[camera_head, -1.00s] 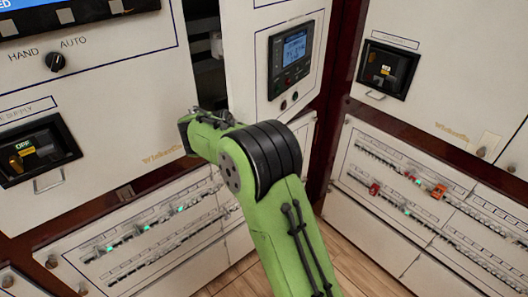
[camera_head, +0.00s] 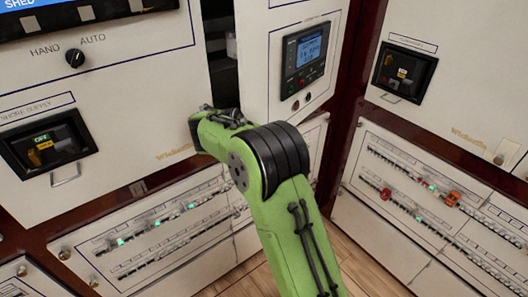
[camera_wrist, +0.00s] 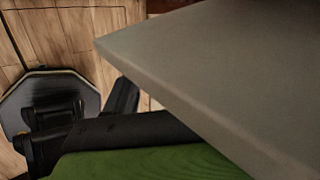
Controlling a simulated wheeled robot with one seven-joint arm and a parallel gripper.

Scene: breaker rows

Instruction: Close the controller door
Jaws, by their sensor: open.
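The controller door (camera_head: 262,75) is a pale panel with a dark display unit (camera_head: 304,58) in the head view. It stands ajar, with a dark gap (camera_head: 221,50) along its left edge. My green arm reaches up to the door's lower left, and its end is close to this gap. I cannot make out my gripper's fingers; they are hidden in the head view. In the wrist view a large grey panel with a sharp corner (camera_wrist: 200,75), probably the door, is very close to the camera. I cannot tell whether my arm touches it.
A cabinet front with a HAND/AUTO knob (camera_head: 75,58) and a breaker handle (camera_head: 47,146) stands left. A right cabinet carries another breaker (camera_head: 403,72) and rows of small switches (camera_head: 415,183). Wooden floor (camera_head: 342,262) shows below, between the cabinets.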

